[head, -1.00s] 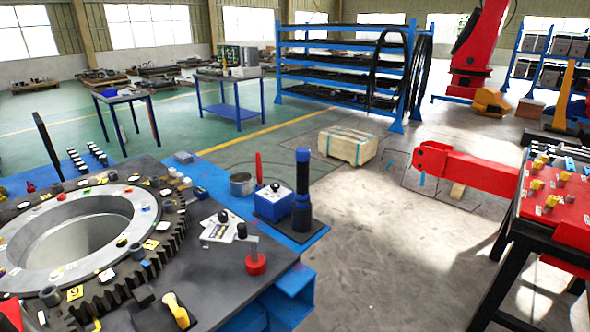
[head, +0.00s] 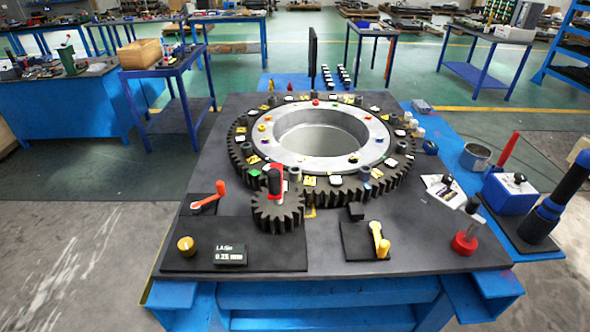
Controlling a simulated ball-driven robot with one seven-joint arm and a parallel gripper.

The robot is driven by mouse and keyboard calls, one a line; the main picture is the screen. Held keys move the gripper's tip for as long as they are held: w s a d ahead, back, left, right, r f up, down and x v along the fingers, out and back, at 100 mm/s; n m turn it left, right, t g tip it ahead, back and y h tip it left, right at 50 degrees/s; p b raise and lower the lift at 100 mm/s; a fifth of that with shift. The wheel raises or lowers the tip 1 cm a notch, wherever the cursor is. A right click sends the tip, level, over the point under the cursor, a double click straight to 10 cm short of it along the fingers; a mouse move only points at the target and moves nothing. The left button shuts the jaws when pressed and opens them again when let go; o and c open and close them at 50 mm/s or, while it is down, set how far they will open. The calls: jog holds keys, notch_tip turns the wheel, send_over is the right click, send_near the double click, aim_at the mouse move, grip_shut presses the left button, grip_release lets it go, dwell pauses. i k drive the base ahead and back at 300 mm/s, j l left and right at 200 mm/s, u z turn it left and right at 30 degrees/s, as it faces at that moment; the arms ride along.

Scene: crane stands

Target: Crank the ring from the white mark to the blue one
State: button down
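The toothed ring (head: 392,178) lies flat on a dark bench top around a grey metal collar (head: 318,164). Its upper face carries white and yellow tags, dark bolts and small coloured spots. I cannot tell which white spot is the white mark. A small pinion (head: 277,212) stands at the ring's front edge, seemingly meshed with it, with an upright black-and-red handle (head: 275,182) on top. My gripper is out of view.
An orange lever (head: 210,200), a yellow lever (head: 378,240), a brass knob (head: 186,245) and a lash display (head: 230,254) reading about 0.25 mm lie along the front. A red-based post (head: 465,242) and a blue box (head: 510,193) are at right. Floor at left is open.

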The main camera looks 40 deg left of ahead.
aim_at(274, 208)
jog(key=u, duration=1.15)
